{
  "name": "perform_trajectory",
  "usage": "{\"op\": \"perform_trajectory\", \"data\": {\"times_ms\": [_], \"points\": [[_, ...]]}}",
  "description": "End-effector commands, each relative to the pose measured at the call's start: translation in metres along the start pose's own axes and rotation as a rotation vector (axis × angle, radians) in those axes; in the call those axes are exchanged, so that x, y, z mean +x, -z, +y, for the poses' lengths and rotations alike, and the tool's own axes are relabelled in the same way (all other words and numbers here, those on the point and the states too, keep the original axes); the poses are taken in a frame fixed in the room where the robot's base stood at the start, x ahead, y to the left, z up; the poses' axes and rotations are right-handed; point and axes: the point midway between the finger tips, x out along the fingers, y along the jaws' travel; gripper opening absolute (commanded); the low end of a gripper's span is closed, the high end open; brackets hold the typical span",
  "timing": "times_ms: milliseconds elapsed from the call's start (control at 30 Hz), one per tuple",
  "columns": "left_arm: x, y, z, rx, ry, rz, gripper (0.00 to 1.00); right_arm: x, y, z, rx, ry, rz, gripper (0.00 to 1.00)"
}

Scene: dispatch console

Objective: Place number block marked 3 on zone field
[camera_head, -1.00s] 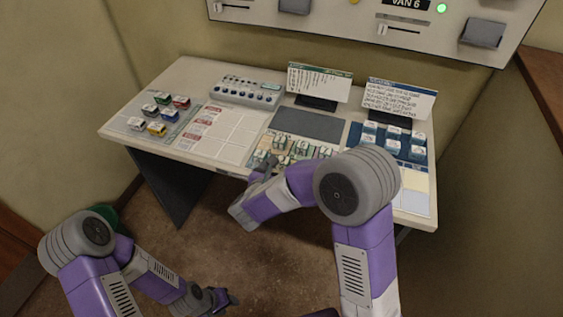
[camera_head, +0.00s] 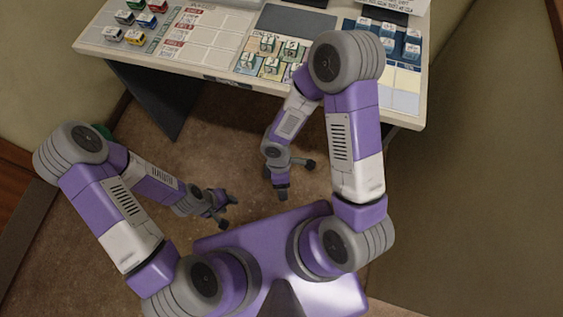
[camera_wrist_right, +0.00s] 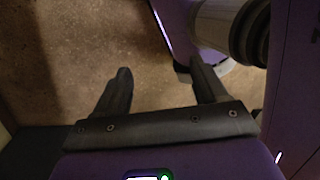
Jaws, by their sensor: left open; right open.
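Several whitish-green number blocks (camera_head: 268,45) stand on a coloured mat at the console's front edge in the head view. Their numerals are too small for me to tell which is 3. My right forearm hides part of this group on the right. I cannot tell for sure which printed area is the zone field. My left gripper (camera_head: 229,212) is open and empty, low over the floor. My right gripper (camera_head: 296,179) is open below the console's front edge, away from the blocks. In the right wrist view, its two fingers (camera_wrist_right: 160,70) are apart with only floor and my own body beyond.
The console desk (camera_head: 192,60) has coloured vehicle blocks (camera_head: 132,18) at left, a white printed grid (camera_head: 207,42), a dark grey pad (camera_head: 297,22), and blue blocks (camera_head: 388,30) at right. Pale squares (camera_head: 405,90) lie bare at front right. Open floor (camera_head: 235,130) lies before the desk.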

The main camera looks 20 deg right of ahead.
Motion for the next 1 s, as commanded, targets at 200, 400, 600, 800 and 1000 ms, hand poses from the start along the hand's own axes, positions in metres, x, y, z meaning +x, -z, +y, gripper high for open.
{"op": "perform_trajectory", "data": {"times_ms": [200, 400, 600, 800, 1000], "points": [[0.000, 0.000, 0.000, 0.000, 0.000, 0.000, 0.43, 0.040, 0.027, -0.007, 0.845, 0.195, 0.352, 0.71], [0.000, 0.000, 0.000, 0.000, 0.000, 0.000, 0.43, 0.059, 0.013, 0.018, 1.356, 0.183, 0.464, 0.71], [0.000, 0.000, 0.000, 0.000, 0.000, 0.000, 0.43, 0.065, 0.003, 0.026, 1.490, 0.160, 0.485, 0.71], [-0.001, 0.000, 0.000, 0.000, 0.000, 0.000, 0.43, 0.064, 0.004, 0.026, 1.486, 0.160, 0.485, 0.71], [-0.011, 0.000, 0.004, 0.000, 0.000, 0.000, 0.43, 0.052, 0.003, 0.023, 1.483, 0.159, 0.485, 0.71]]}}
